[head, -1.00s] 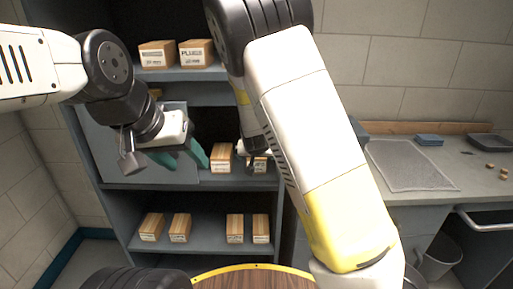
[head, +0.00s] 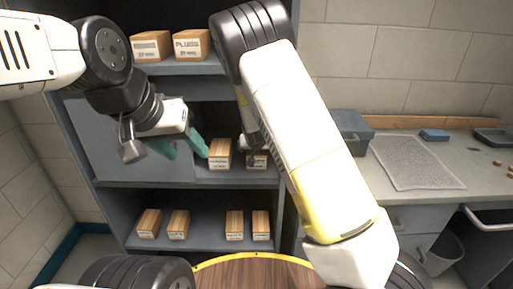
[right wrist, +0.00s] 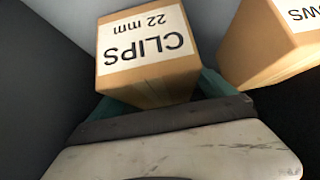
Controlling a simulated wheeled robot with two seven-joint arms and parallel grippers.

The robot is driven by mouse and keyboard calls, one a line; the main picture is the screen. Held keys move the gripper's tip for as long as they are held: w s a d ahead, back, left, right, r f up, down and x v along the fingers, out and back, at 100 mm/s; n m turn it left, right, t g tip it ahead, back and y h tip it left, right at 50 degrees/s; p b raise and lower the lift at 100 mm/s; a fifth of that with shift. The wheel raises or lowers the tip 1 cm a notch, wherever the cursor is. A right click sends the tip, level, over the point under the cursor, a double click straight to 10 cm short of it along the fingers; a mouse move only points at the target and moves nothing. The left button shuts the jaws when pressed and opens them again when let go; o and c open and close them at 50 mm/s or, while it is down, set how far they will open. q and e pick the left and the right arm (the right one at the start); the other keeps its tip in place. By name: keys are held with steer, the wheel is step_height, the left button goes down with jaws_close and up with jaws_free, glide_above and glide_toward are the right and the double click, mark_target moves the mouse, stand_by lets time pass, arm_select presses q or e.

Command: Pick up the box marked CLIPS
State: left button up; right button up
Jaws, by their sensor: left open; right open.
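The box marked CLIPS, 22 mm (right wrist: 147,55), is a light brown carton with a white label, upside down in the right wrist view. In the head view it appears to be the right-hand box (head: 258,161) on the middle shelf, partly covered by my right arm. My right gripper (right wrist: 165,97) is open, its teal fingers low at either side of the box; the box hides their tips, and I cannot tell whether they touch it. My left gripper (head: 187,149) is open and empty, its teal fingers in front of the middle shelf.
Another box (right wrist: 275,40), its label partly cut off, stands close beside the CLIPS box; it also shows in the head view (head: 220,153). More boxes stand on the top shelf (head: 191,45) and lower shelf (head: 178,223). A grey panel (head: 130,150) covers the middle shelf's left part.

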steer(key=shift+f, duration=0.1)
steer(key=shift+w, duration=0.1)
steer(key=c, duration=1.8)
